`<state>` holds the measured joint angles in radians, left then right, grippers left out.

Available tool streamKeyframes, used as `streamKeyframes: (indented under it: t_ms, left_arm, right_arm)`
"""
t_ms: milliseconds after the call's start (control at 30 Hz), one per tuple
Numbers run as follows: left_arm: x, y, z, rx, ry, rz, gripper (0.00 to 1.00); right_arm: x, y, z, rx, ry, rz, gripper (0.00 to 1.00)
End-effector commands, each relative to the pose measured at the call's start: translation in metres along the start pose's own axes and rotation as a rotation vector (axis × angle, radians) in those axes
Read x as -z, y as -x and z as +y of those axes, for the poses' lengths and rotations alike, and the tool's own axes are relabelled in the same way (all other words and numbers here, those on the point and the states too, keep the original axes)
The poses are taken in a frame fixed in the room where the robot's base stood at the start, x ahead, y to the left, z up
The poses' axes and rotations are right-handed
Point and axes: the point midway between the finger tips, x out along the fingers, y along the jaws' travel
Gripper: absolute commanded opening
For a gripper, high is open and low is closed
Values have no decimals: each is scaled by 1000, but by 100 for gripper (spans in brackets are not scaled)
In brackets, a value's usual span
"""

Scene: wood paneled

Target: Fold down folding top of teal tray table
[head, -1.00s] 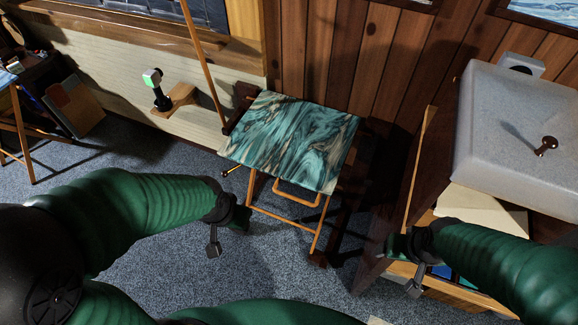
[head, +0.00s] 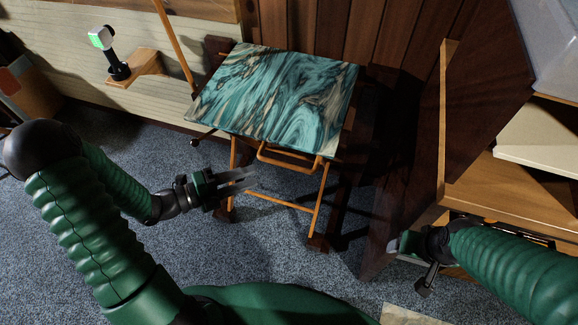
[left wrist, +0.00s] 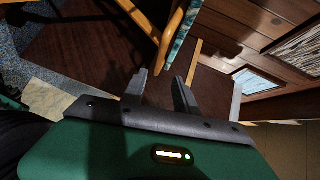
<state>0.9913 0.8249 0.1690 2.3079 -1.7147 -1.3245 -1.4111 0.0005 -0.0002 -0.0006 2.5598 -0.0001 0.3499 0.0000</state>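The teal tray table (head: 275,95) stands near the wood wall in the head view. Its marbled teal top is spread out over crossed orange-brown wooden legs (head: 318,205), with a wooden bar loop (head: 290,160) under the front edge. My left gripper (head: 248,180) is open and empty, in front of the legs and lower in the picture than the top's front edge, not visibly touching. The left wrist view shows its two fingers (left wrist: 160,88) apart, with the top's teal edge (left wrist: 179,42) beyond them. My right gripper (head: 425,270) is beside the wooden cabinet; its fingers are unclear.
A dark wooden cabinet (head: 490,130) with an orange-brown edge and shelf stands close on the right. A small wall shelf (head: 140,68) with a black and green-white device is at upper left. A black-tipped rod (head: 197,142) sticks out by the table's left side. Blue-grey carpet lies in front.

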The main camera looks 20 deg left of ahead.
Motion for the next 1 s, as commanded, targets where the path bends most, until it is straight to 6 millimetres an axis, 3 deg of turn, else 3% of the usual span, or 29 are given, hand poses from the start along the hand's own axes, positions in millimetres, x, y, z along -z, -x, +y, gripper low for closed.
streamKeyframes:
  t_ms: [200, 433, 567, 833, 1000]
  left_arm:
    - [-1, -59, 4, 1, 1, 3, 36]
    - [0, -108, 3, -2, 1, 0, 36]
    - [0, -119, 2, -1, 2, -2, 36]
    - [-2, -120, 1, -1, 3, -3, 36]
    - [-2, -120, 1, -1, 3, -3, 14]
  right_arm:
    - [-4, -15, 0, 0, 1, 0, 72]
    - [-6, -24, 0, 0, 1, -1, 72]
    - [-6, -26, 0, 0, 1, -1, 72]
    - [-6, -26, 0, 0, 1, 0, 72]
    - [-6, -26, 0, 0, 1, 0, 72]
